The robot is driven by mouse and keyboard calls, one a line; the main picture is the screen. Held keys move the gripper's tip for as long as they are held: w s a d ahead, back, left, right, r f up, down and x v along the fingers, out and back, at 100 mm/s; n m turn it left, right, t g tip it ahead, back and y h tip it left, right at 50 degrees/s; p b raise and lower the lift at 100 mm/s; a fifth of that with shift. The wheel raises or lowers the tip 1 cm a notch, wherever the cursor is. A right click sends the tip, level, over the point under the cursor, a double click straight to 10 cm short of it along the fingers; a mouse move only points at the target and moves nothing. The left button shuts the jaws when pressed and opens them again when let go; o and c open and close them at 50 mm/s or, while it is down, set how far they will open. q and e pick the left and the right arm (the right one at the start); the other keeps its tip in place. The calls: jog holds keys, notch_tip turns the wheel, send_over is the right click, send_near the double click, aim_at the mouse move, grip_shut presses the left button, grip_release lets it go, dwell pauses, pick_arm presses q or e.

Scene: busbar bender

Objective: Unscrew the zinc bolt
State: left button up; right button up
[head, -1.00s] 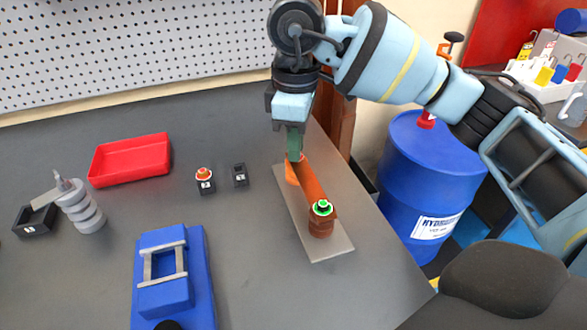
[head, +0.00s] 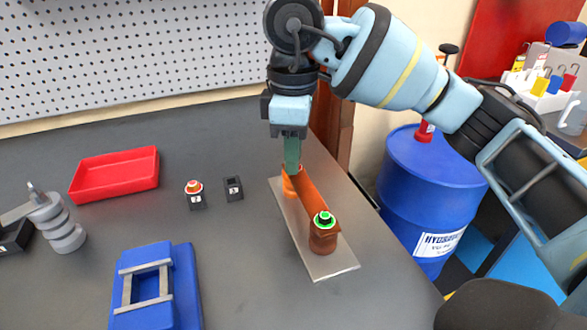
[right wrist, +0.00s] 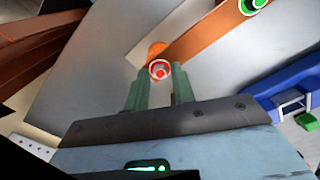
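A copper-orange bar (head: 308,192) spans two orange posts on a flat metal plate (head: 335,262). A dark bolt with a green ring (head: 323,219) tops the near post. At the far post (head: 287,186) is a bolt with a red centre and pale ring; it shows in the right wrist view (right wrist: 159,70). I cannot tell the zinc one by finish. My right gripper (head: 292,166) points down at the far bolt. In the right wrist view its green fingers (right wrist: 160,72) stand close on both sides of the bolt and appear shut on it. My left gripper is not in view.
A small dark block with a red-ringed piece (head: 195,194) and another dark block (head: 233,188) stand left of the plate. Further left are a red tray (head: 115,174), a blue fixture (head: 157,287) and a grey ridged cylinder (head: 63,228). A blue drum (head: 425,195) stands beyond the table's right edge.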

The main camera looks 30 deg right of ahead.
jog(key=m+p, duration=0.2)
jog(key=m, duration=0.1)
jog(key=shift+r+m, duration=0.15)
jog(key=shift+m, duration=0.15)
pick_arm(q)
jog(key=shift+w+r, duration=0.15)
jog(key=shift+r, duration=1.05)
pick_arm(e)
jog(key=shift+m, duration=1)
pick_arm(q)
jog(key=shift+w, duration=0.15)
pick_arm(e)
jog(key=shift+p, duration=0.3)
jog(key=shift+m+p, duration=0.55)
jog(key=shift+m, duration=0.55)
jog(key=m+p, duration=0.1)
jog(key=m, duration=0.2)
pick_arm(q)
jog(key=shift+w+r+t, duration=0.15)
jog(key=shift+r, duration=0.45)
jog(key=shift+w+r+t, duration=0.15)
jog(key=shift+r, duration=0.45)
pick_arm(e)
jog(key=shift+m, duration=0.3)
